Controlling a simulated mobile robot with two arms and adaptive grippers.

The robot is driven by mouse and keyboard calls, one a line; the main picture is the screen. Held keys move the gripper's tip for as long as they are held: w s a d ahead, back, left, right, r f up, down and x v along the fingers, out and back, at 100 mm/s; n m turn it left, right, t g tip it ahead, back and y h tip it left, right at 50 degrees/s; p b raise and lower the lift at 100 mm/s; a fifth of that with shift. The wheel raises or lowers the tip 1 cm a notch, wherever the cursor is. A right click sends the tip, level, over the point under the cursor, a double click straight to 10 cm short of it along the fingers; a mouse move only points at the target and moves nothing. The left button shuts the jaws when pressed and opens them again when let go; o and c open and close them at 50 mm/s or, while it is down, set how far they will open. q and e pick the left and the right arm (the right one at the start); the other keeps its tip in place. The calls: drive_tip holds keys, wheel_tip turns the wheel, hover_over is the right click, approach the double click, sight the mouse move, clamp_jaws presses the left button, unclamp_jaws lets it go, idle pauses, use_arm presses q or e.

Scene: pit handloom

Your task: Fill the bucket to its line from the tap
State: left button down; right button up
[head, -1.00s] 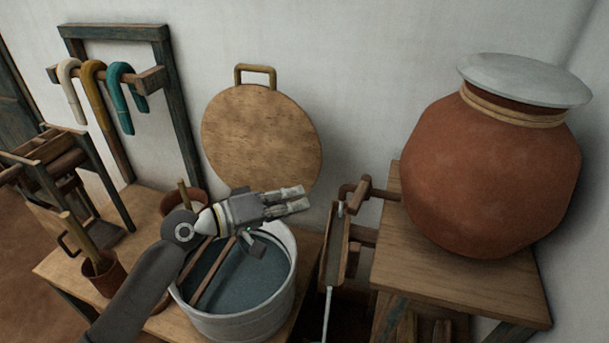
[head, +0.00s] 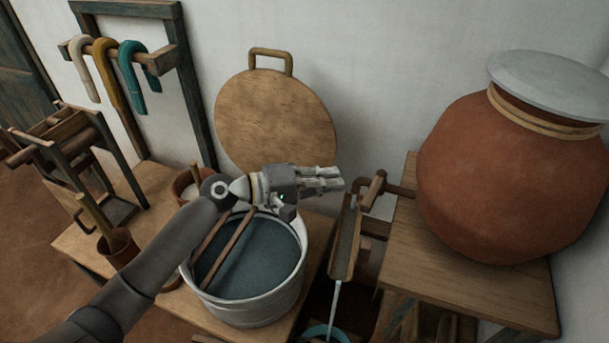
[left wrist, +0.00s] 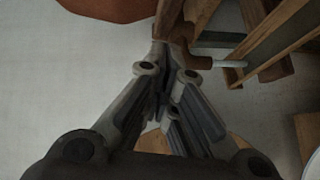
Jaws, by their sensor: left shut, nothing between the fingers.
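My left gripper (head: 338,178) is shut and empty, above the right rim of a grey tub and just left of the brown tap (head: 372,190). A gap shows between fingertips and tap in the head view. In the left wrist view the tap (left wrist: 190,55) is just beyond the fingers. A sloping wooden trough (head: 345,240) hangs below the tap. A thin pale streak (head: 334,305), seemingly water, runs down from it to a teal rim (head: 318,332), perhaps the bucket, cut off by the lower picture edge. Its fill line is hidden. My right gripper is out of view.
The grey tub (head: 245,312) holds dark blue liquid and wooden sticks on a low table. A large clay pot (head: 490,190) with a pale lid stands on a wooden stand (head: 425,255) at right. A round board (head: 275,115) leans on the wall behind.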

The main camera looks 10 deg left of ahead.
sight(374, 191)
use_arm(q)
drive_tip(key=d, duration=0.1)
drive_tip(key=d+p, duration=0.1)
drive_tip(key=s+d, duration=0.1)
drive_tip(key=shift+s+d+f+p, duration=0.1)
drive_tip(key=shift+d+f+p, duration=0.2)
drive_tip(key=shift+d+f, duration=0.1)
drive_tip(key=shift+s+d+f, duration=0.15)
drive_tip(key=shift+s+d, duration=0.45)
drive_tip(key=shift+d, duration=0.25)
